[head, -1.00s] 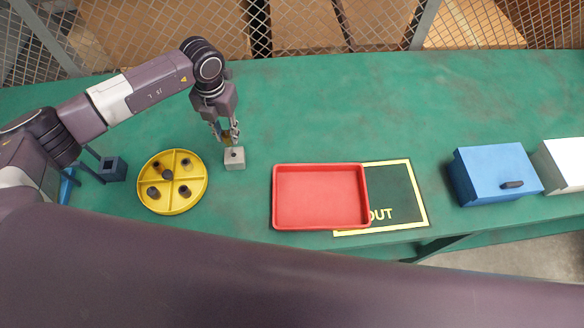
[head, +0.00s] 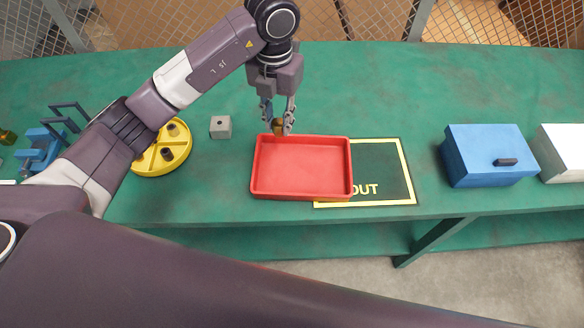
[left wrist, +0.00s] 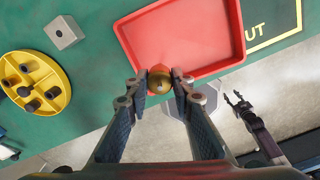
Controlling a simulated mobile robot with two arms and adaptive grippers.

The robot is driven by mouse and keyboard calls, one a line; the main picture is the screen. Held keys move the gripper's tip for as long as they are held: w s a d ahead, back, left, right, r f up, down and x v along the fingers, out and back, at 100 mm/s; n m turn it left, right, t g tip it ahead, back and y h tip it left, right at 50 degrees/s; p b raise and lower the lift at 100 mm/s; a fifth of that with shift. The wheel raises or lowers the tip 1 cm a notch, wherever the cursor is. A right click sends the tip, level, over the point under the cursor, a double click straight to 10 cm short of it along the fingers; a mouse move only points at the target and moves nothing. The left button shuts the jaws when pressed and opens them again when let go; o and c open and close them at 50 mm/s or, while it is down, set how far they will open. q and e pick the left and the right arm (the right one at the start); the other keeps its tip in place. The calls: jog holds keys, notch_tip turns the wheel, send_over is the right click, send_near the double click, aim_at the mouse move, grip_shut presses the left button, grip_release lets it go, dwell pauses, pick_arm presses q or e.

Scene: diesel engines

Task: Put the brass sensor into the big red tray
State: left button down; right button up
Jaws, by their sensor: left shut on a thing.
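My left gripper (head: 278,122) is shut on the brass sensor (head: 277,127) and holds it by the back rim of the big red tray (head: 303,172), left of its middle. In the left wrist view the sensor (left wrist: 159,81) is a round brass piece with a reddish-orange part, between the fingertips (left wrist: 160,82). It overlaps the edge of the red tray (left wrist: 185,35) there; its exact height is hard to tell. The tray is empty. My right gripper (left wrist: 238,98) shows small in the left wrist view, its fingers apart and empty.
The tray overlaps a yellow-bordered OUT mat (head: 385,165). A grey block with a hole (head: 220,127) and a yellow divided round tray with dark parts (head: 160,157) stand to the left. A blue box (head: 490,155) and a white box (head: 562,153) stand right. The green bench behind is clear.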

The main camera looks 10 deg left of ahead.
aim_at(278, 135)
pick_arm(q)
notch_tip(278, 135, down, 5)
jog(key=shift+a+p, duration=0.1)
jog(key=shift+p, duration=0.25)
notch_tip(278, 135, down, 6)
jog(key=shift+f+p, duration=0.25)
jog(key=shift+p, duration=0.15)
jog(key=shift+f, duration=0.25)
notch_tip(278, 135, down, 4)
jog(key=shift+f, duration=0.1)
pick_arm(e)
notch_tip(278, 135, up, 2)
jog(key=shift+w+d+r, duration=0.1)
jog(key=shift+w+d, duration=0.05)
pick_arm(q)
jog(key=shift+f, duration=0.15)
